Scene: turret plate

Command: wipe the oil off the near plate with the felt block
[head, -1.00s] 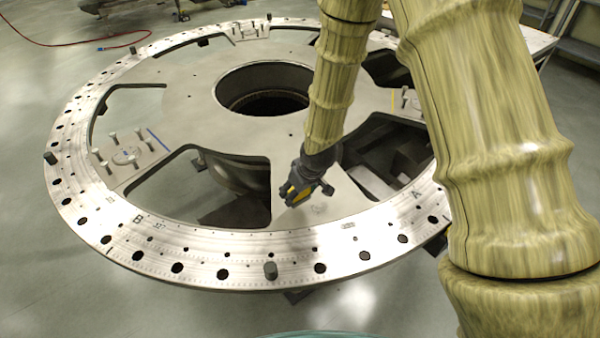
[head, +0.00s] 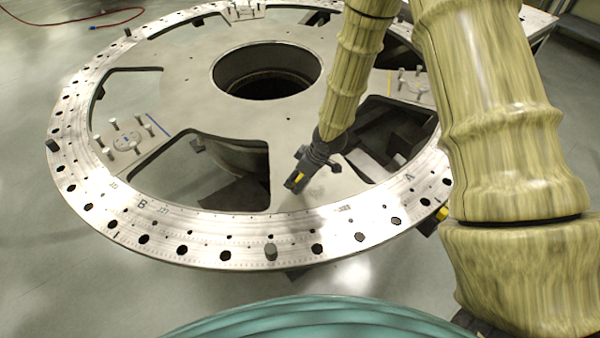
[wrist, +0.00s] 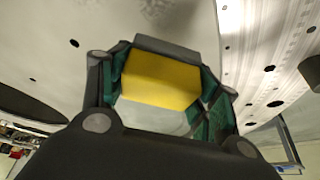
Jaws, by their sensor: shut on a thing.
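The yellow felt block (wrist: 160,80) is held between the fingers of my gripper (head: 296,182). A bit of its yellow also shows at the fingertips in the head view. My gripper is shut on the block and points down over the near plate (head: 318,192), the grey web between two large openings on the near side of the turret ring. I cannot tell whether the block touches the plate. A faint grey mark (wrist: 157,10) shows on the plate at the top of the wrist view; whether it is oil I cannot tell.
The near rim (head: 200,240) has many holes and a standing pin (head: 270,252). Upright bolts stand on the left plate (head: 128,138) and right plate (head: 410,88). A large round bore (head: 265,72) and deep openings (head: 225,165) lie around the near plate.

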